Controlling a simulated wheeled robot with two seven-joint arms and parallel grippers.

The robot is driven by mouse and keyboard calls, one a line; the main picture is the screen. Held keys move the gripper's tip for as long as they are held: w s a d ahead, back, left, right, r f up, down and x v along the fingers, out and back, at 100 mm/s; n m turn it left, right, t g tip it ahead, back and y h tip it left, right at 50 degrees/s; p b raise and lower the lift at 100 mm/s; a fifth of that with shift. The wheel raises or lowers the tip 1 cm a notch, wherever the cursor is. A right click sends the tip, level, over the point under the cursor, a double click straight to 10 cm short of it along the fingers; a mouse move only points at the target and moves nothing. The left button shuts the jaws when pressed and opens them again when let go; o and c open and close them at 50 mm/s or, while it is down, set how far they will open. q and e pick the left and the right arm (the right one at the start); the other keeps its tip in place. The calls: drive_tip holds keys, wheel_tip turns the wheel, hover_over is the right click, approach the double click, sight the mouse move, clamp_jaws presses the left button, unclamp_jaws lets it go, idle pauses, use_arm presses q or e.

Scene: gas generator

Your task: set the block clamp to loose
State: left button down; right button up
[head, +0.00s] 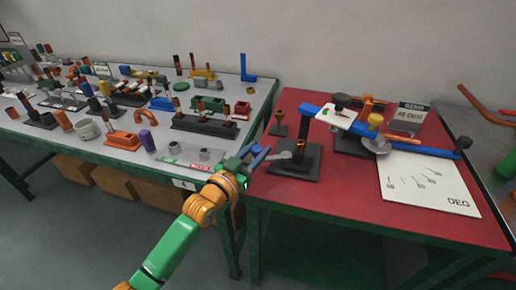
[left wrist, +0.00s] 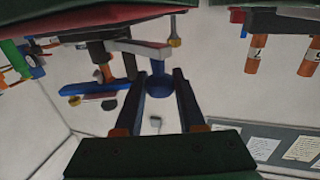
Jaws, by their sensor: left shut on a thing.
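What looks like the block clamp is a black block (head: 296,160) on the red table, with a copper-coloured piece standing in it. A short grey lever (head: 283,155) sticks out from its left side. My left gripper (head: 258,158) is at the lever's outer end, by the table's left edge. In the left wrist view a dark blue round knob (left wrist: 159,85) sits between the two fingers, at the end of a stem, and the gripper is shut on it. The fingers hide the knob in the head view. My right gripper is not in view.
A blue bending bar (head: 430,150) with a white plate lies behind and right of the block. A white DEG sheet (head: 428,185) lies at the right. The left table (head: 150,175) is crowded with parts. Red tabletop in front of the block is free.

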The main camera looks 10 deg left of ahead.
use_arm(q)
drive_tip(key=shift+r, duration=0.1)
idle(0.3)
drive_tip(key=c, duration=0.5)
unclamp_jaws()
drive_tip(key=shift+w, duration=0.1)
